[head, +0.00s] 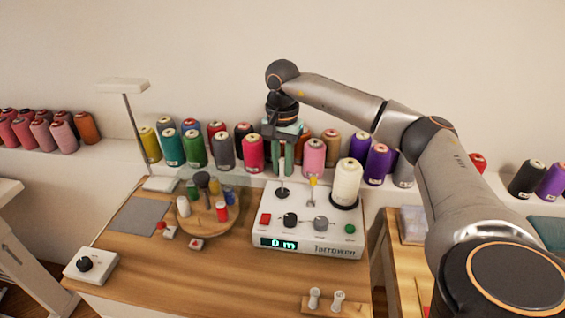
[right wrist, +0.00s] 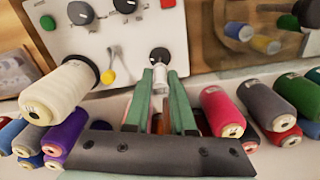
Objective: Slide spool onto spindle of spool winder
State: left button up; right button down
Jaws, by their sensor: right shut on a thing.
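The spool winder (head: 308,248) is a white box with a lit "0 m" display on the wooden table; its panel also shows in the right wrist view (right wrist: 85,28). Its spindle rises from a small black disc (head: 282,192) at the back left of its top, seen also in the right wrist view (right wrist: 159,54). My right gripper (head: 284,172) points down behind and above this disc. Its green fingers are shut on a small white spool (right wrist: 157,71), which appears close to the disc. I cannot tell whether spool and spindle touch. The left gripper is out of view.
A cream thread cone (head: 347,183) stands on the winder's right, beside a yellow-tipped guide (head: 313,182). Several coloured cones line the shelf behind the gripper. A round wooden stand (head: 208,216) is to the left. Two white spools sit on a wooden holder (head: 322,306) in front.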

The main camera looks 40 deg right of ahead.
aim_at(283, 178)
jog(key=shift+f+b, duration=0.45)
jog(key=shift+f, duration=0.6)
jog(key=shift+f, duration=0.2)
jog(key=shift+f+b, duration=0.5)
jog(key=shift+f, duration=0.4)
jog(key=c, duration=0.7)
grip_release()
